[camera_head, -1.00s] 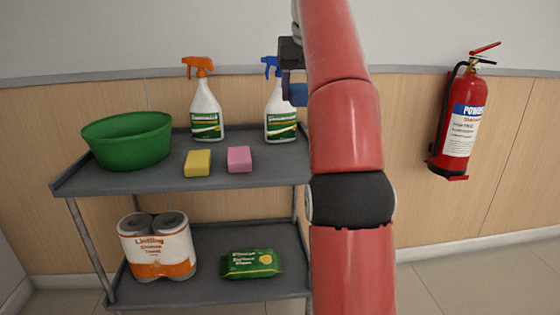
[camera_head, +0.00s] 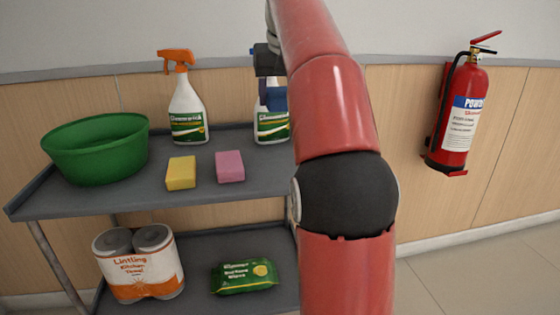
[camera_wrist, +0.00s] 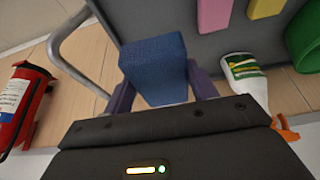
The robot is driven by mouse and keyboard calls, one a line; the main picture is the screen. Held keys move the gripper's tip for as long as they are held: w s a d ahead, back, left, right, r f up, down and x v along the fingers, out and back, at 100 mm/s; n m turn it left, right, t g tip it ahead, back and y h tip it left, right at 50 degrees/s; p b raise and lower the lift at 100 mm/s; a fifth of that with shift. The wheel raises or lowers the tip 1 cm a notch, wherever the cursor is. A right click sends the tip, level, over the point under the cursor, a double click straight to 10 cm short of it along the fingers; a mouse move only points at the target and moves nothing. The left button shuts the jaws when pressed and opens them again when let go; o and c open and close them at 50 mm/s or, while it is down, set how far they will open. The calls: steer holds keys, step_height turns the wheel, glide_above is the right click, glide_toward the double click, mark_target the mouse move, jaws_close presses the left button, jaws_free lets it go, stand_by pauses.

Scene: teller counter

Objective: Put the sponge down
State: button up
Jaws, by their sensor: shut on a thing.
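A blue sponge (camera_wrist: 155,68) is held between the two purple fingers of my gripper (camera_wrist: 163,88) in the wrist view. In the head view, my gripper (camera_head: 268,78) is above the back right of the cart's top shelf (camera_head: 240,187), and the sponge (camera_head: 277,98) hangs below it, partly behind my arm. The sponge appears clear of the shelf. A yellow sponge (camera_head: 181,173) and a pink sponge (camera_head: 230,167) lie side by side on that shelf.
An orange-trigger spray bottle (camera_head: 188,112), another spray bottle (camera_head: 270,127), partly hidden, and a green basin (camera_head: 95,150) stand on the top shelf. Paper towels (camera_head: 140,265) and wipes (camera_head: 245,276) are below. A fire extinguisher (camera_head: 457,120) hangs at right.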

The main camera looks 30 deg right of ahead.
mark_target(279, 169)
step_height(279, 169, down, 16)
steer(key=b, duration=0.5)
steer(key=shift+r, duration=0.1)
steer(key=shift+b, duration=0.3)
steer(key=o, duration=1)
steer(key=shift+r, duration=0.1)
steer(key=p+v, duration=0.3)
steer(key=v, duration=0.9)
steer(key=shift+w, duration=0.1)
